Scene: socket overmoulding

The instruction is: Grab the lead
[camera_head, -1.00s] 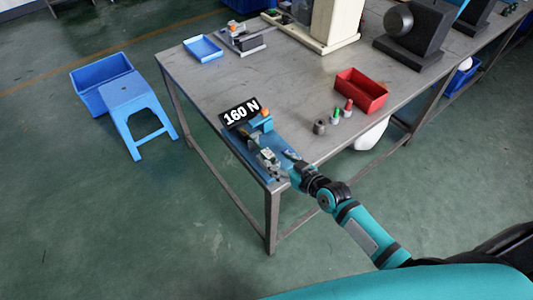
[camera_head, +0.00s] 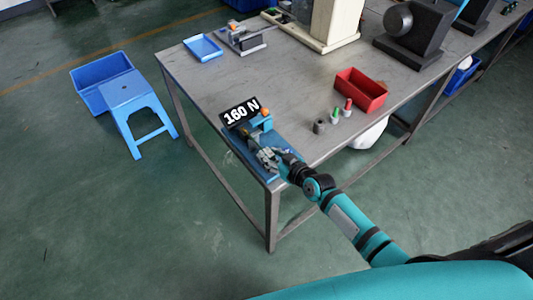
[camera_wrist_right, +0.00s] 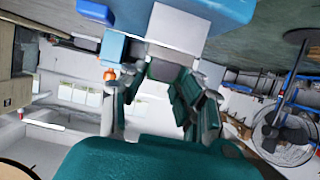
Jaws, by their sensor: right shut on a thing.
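A blue base plate (camera_head: 272,174) with a small fixture lies at the near corner of the grey table. A black sign reading 160 N (camera_head: 239,114) stands at its far end, beside a blue block with an orange top (camera_head: 264,118). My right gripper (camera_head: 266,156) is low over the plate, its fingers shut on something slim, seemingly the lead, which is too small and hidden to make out. In the right wrist view the gripper's fingers (camera_wrist_right: 165,88) point toward the blue and grey fixture (camera_wrist_right: 180,25). My left gripper is out of view.
On the table (camera_head: 290,80), a dark cylinder (camera_head: 319,127), small green and red bottles and a red bin (camera_head: 360,91) stand to the right. A blue tray (camera_head: 203,47) lies at the far left. A blue stool (camera_head: 129,95) is on the floor. The table's middle is clear.

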